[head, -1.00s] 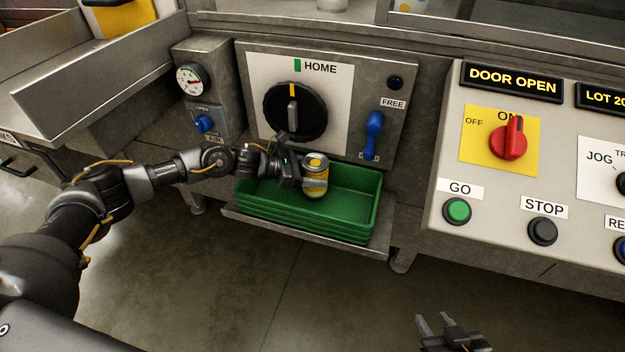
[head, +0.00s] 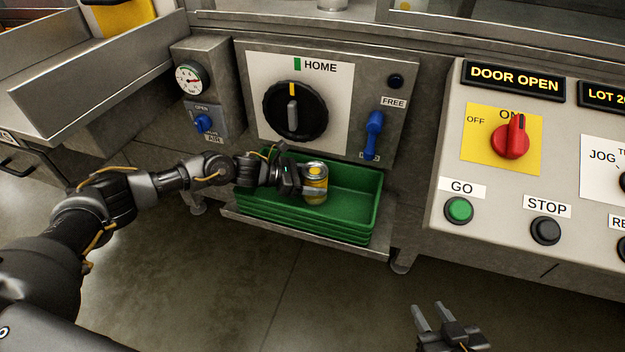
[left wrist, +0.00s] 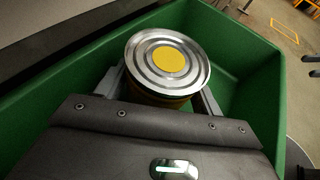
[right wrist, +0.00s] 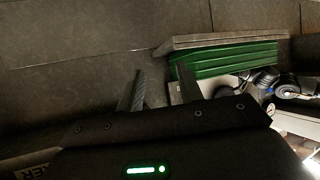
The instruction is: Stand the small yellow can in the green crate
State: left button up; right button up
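The small yellow can (head: 316,188) is upright inside the green crate (head: 352,205), toward its left half. Its silver lid with a yellow disc shows in the left wrist view (left wrist: 168,64). My left gripper (head: 308,184) has its fingers on both sides of the can and appears shut on it. Whether the can's base touches the crate floor is hidden. The crate walls (left wrist: 250,65) surround the can in the left wrist view. My right gripper (head: 436,318) is empty and open, low at the front, away from the crate; its fingers also show in the right wrist view (right wrist: 138,92).
The crate sits on a metal shelf (head: 300,238) below a panel with a black dial (head: 295,111) and a blue lever (head: 374,134). A control console (head: 500,190) stands to the right. The crate's right half is empty.

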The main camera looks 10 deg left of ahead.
pick_arm(q)
jog(key=shift+o, duration=0.3)
pick_arm(e)
jog(key=shift+w, duration=0.1)
pick_arm(q)
jog(key=shift+r, duration=0.15)
jog(key=shift+p+v, duration=0.35)
jog(key=shift+v, duration=0.75)
jog(key=v, duration=0.9)
jog(key=shift+s+a+r, duration=0.15)
jog(key=shift+a+r, duration=0.05)
jog(key=shift+a, duration=0.1)
pick_arm(e)
jog(key=s+d+f+g+h, duration=0.1)
jog(key=s+d+f+g, duration=0.1)
jog(key=f, duration=0.1)
jog(key=shift+s+d+m+g+h, duration=0.25)
jog(key=shift+d+m+g+h, duration=0.05)
jog(key=shift+d+m, duration=0.1)
